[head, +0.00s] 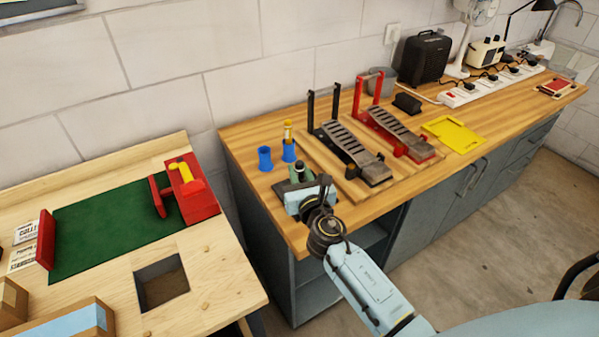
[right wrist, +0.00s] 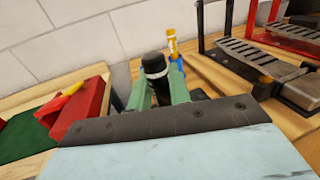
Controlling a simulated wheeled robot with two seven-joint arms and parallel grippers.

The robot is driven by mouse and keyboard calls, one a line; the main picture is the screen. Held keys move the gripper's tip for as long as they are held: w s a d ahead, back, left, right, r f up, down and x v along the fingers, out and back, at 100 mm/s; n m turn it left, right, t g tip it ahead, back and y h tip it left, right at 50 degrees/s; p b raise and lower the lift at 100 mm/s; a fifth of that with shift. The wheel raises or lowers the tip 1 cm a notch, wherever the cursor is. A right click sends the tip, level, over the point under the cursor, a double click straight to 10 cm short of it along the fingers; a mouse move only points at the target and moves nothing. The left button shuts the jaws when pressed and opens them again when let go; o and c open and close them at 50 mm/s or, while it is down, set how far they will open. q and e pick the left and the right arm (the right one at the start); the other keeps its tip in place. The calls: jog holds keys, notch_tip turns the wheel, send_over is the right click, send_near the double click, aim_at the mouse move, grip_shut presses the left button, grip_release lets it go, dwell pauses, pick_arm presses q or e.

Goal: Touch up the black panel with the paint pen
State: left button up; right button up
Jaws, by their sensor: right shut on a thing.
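My right gripper (head: 298,182) is over the near left corner of the wooden bench, with its green fingers upright. It is shut on a dark, pen-like cylinder with a white band, which looks like the paint pen (head: 299,167). In the right wrist view the pen (right wrist: 155,70) stands about upright between the green fingers (right wrist: 158,92); its lower part is hidden. No flat black panel can be made out for certain. A black-framed pedal (head: 350,146) stands on a wooden board to the right of the gripper. My left gripper is not in view.
Two blue cups (head: 265,158) stand just behind the gripper; the right one holds a yellow-topped item (head: 288,132). A red-framed pedal (head: 395,128), a yellow tray (head: 454,133) and a black case (head: 420,57) are farther right. A separate table with a green mat (head: 105,230) is left.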

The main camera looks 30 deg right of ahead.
aim_at(301, 167)
jog(key=shift+f+b, duration=0.95)
jog(key=shift+f, duration=0.05)
dwell(1.1)
jog(key=shift+r, duration=0.1)
dwell(0.7)
jog(key=shift+r+p, duration=2.45)
jog(key=shift+p, duration=0.15)
